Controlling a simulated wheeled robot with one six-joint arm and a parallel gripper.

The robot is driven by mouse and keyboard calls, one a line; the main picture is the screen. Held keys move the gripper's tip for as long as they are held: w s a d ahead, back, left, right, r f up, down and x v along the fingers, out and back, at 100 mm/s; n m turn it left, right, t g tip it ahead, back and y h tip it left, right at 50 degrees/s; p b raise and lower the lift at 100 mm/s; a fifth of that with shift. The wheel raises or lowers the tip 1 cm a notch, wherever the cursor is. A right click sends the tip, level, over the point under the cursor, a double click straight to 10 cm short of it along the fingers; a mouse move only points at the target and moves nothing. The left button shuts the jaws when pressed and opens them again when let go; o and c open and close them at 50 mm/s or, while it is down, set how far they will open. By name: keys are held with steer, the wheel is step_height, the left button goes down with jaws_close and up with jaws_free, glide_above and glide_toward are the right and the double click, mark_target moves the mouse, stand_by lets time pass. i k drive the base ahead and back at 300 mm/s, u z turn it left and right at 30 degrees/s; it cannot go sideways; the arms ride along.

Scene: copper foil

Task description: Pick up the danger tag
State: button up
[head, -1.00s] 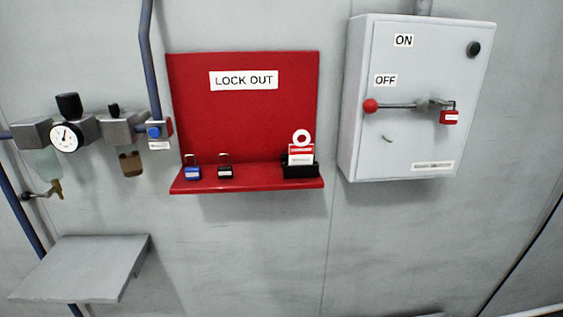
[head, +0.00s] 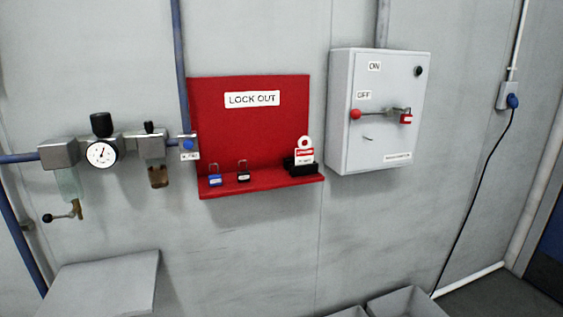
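The danger tag (head: 304,154) is a small white and red tag with a white ring at its top. It stands upright in a black holder (head: 300,168) at the right end of the shelf of the red lockout board (head: 222,121). A blue padlock (head: 215,181) and a black padlock (head: 243,177) stand to its left on the same shelf. My gripper is not in view.
A grey switch box (head: 384,135) with a red-knobbed handle and a red padlock (head: 406,118) hangs right of the board. A gauge (head: 101,154) and pipes are at left. A grey shelf (head: 108,283) is lower left; grey bins (head: 405,301) are at the bottom.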

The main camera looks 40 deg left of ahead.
mark_target(304, 155)
steer(key=u, duration=1.6)
